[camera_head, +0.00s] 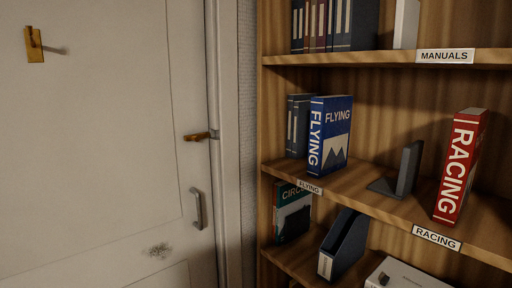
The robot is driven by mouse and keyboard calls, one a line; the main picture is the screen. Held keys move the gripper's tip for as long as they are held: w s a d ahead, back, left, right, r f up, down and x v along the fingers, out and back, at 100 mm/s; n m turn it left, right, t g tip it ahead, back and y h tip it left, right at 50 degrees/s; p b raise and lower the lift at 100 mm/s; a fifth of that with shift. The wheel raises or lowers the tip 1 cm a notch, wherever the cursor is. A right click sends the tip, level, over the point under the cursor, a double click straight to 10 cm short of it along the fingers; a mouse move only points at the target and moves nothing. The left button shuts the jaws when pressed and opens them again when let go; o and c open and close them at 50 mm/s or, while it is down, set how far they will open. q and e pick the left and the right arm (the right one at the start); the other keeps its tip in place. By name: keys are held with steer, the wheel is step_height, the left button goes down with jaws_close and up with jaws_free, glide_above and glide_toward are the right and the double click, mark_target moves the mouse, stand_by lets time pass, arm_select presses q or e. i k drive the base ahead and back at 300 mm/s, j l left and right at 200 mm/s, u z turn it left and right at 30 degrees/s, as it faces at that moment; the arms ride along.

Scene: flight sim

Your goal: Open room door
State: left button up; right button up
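A white panelled room door (100,140) fills the left side of the head view and looks shut against its frame (226,140). A grey pull handle (197,209) sits low near its right edge. Above it, a brass latch (197,136) reaches toward a small metal piece at the frame. I cannot tell whether the latch is engaged. A brass hook or knocker (34,45) is fixed at the upper left. Neither of my grippers shows in this view.
A wooden bookcase (385,58) stands right of the door frame. Its shelves hold a blue FLYING book (329,135), a red RACING book (460,166), a grey bookend (407,168), a green book (292,211) and a dark file holder (343,244).

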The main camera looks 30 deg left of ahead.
mark_target(101, 187)
steer(key=u, duration=2.15)
steer(key=i+j, duration=0.1)
steer(key=i, duration=0.25)
